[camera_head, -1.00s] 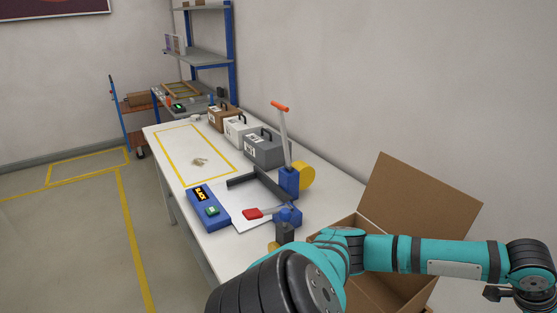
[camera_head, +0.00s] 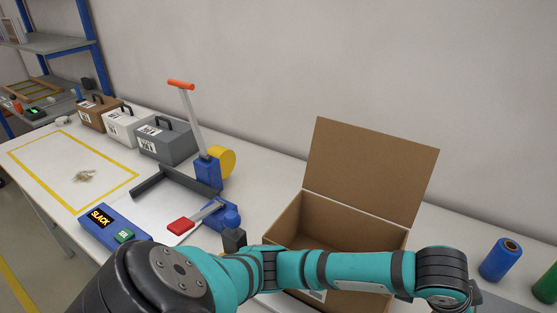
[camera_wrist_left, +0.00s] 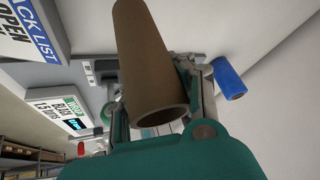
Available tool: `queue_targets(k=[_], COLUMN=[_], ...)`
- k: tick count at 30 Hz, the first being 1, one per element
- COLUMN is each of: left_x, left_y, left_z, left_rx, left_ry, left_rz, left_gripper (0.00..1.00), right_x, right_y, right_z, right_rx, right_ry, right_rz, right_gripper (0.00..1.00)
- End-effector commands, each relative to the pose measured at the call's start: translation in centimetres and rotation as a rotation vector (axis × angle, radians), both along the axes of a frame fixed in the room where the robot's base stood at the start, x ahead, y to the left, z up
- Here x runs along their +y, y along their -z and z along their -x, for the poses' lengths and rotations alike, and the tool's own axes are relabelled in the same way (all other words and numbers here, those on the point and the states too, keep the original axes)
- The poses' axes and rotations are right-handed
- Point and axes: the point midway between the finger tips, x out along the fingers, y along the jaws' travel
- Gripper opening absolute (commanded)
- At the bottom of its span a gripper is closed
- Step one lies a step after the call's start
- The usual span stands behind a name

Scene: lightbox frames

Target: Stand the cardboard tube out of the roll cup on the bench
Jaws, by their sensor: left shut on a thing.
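A brown cardboard tube (camera_wrist_left: 145,60) is in the left wrist view, with its hollow end facing the camera. My left gripper (camera_wrist_left: 163,88) is shut on it, with one finger on each side. In the head view my left arm reaches across the bottom to the right. Its wrist is at the lower right, and the tube does not show there. The white bench (camera_head: 150,130) runs from the back left to the right. I cannot make out the roll cup in either view. My right gripper is not in view.
An open cardboard box (camera_head: 362,180) stands behind my left arm. A blue roll (camera_head: 502,260) and a green roll (camera_head: 545,288) stand at the right. A blue tool with an orange handle (camera_head: 208,170), a SLACK display box (camera_head: 112,228) and several cases (camera_head: 165,142) occupy the left.

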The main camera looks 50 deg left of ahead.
Motion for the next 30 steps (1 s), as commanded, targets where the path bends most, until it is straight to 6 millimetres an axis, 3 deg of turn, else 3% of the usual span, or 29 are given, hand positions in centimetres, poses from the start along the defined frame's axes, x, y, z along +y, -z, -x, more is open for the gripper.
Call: queue_targets(k=[2, 7, 11, 24, 30], left_x=[-0.2, 0.0, 0.9, 4.9, 5.6], left_y=[-0.1, -0.1, 0.0, 1.0, 1.4], left_z=[0.1, -0.3, -2.2, -12.8, -14.8], left_rx=[-0.002, -0.001, 0.002, 0.001, 0.000], left_ry=[0.000, -0.001, -0.005, -0.005, -0.001], left_rz=[0.001, -0.001, -0.003, -0.001, 0.000], left_gripper=[0.00, 0.00, 0.00, 0.00, 0.00], right_x=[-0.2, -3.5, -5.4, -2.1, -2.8], right_y=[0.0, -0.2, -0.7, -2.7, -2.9], right_z=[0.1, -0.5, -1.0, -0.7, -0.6], right_rx=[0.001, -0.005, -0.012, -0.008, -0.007], right_ry=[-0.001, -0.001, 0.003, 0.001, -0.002], right_rz=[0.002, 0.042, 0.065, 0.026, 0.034], right_gripper=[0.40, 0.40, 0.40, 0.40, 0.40])
